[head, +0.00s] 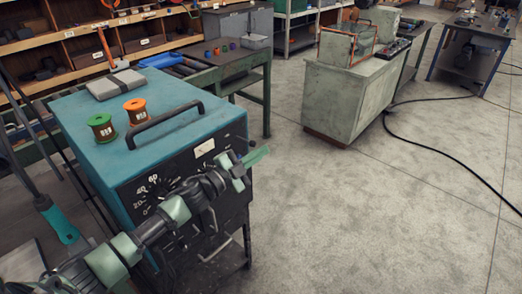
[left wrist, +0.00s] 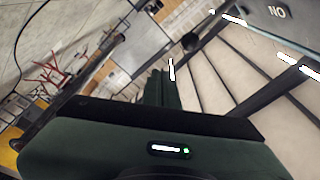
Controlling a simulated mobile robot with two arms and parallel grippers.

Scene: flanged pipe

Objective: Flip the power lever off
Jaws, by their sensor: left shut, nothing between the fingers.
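The teal power unit (head: 85,125) stands at the left of the head view, with a dial (head: 153,188) and a white label on its dark front panel. My left arm crosses in front of this panel and hides part of it. My left gripper (head: 258,156) is shut and empty by the panel's right edge. In the left wrist view its green fingers (left wrist: 162,90) are together. A dark round knob (left wrist: 190,41), probably the lever's end, shows just beyond the fingertips, apart from them in the picture. Panel lettering (left wrist: 278,12) appears upside down there. The lever's position is unclear. My right gripper is not in view.
An orange spool (head: 136,110), a green spool (head: 102,127) and a grey case (head: 116,84) sit on the unit, beside its black handle (head: 165,124). A grey cabinet (head: 345,100) stands farther back. The floor at right is mostly clear, with a black cable (head: 440,147).

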